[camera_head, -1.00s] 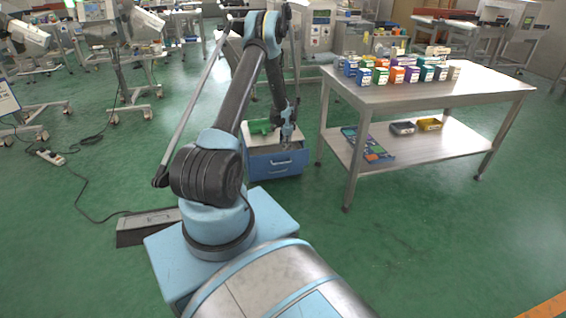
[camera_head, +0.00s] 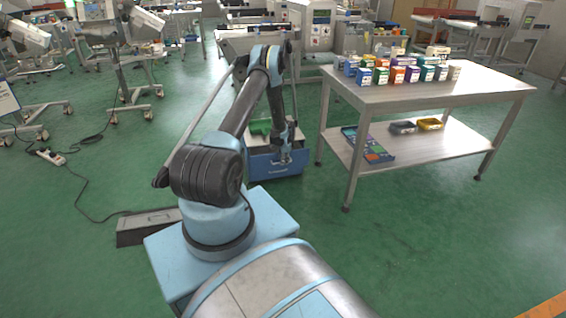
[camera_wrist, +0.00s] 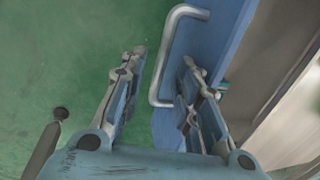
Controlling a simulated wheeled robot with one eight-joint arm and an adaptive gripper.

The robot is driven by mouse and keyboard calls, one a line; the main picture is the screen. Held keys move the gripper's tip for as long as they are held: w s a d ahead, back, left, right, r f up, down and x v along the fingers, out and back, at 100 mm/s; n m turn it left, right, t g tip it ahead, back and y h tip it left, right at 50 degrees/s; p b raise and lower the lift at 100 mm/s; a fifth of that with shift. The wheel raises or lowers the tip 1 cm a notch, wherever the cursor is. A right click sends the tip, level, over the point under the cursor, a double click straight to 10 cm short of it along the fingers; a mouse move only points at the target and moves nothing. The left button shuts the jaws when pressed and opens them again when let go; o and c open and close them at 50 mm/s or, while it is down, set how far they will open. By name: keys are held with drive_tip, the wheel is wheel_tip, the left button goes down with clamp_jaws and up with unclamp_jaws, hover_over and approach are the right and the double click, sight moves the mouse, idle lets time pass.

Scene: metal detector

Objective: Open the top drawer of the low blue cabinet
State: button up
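The low blue cabinet (camera_head: 262,172) stands on the floor beyond my arm, left of the steel table. My gripper (camera_head: 285,158) is lowered in front of its upper front and partly hides it. In the wrist view my gripper (camera_wrist: 163,62) is open, its two fingers spread. A bent metal bar handle (camera_wrist: 168,50) on the blue drawer front (camera_wrist: 212,42) lies between the fingertips in the picture. The left finger is over the green floor, the right finger over the blue front. I cannot tell whether either finger touches the handle. The drawer looks shut, but the gripper hides part of it.
A green object (camera_head: 260,127) rests on the cabinet top. The steel table (camera_head: 430,92) to the right carries several small boxes, with trays on its lower shelf. A cable and a power strip (camera_head: 50,157) lie on the left floor.

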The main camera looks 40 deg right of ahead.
drive_tip(key=shift+w+f, duration=0.1)
drive_tip(key=shift+f, duration=0.4)
clamp_jaws()
